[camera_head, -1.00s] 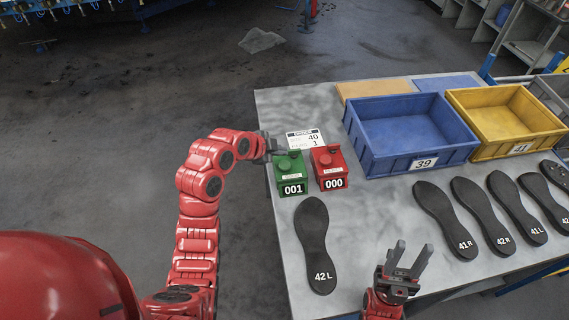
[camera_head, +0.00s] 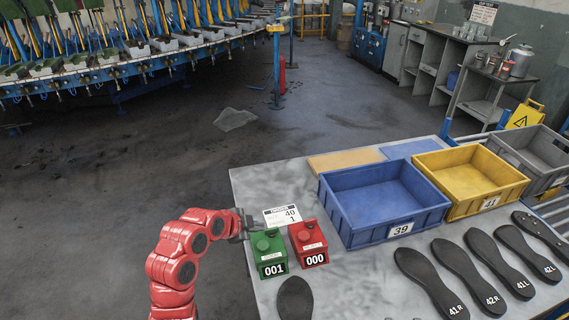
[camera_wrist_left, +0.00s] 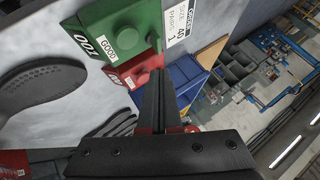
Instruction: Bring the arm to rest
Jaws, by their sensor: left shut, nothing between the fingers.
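My left arm comes up from the bottom left in the head view. Its gripper (camera_head: 240,224) is at the table's left edge, just beside the green counter box (camera_head: 269,252) that reads 001. In the left wrist view the fingers (camera_wrist_left: 160,100) are shut together with nothing between them. The green box also shows there (camera_wrist_left: 125,25), close to the fingers. The red counter box (camera_head: 308,243) reading 000 stands right of the green one. My right gripper is out of the head view.
An order card (camera_head: 283,215) reading 40 and 1 lies behind the counters. A blue crate (camera_head: 385,200) marked 39, a yellow crate (camera_head: 470,175) marked 41 and a grey crate (camera_head: 535,155) stand behind several black soles. One sole (camera_head: 295,298) lies in front of the counters. Floor left of the table is clear.

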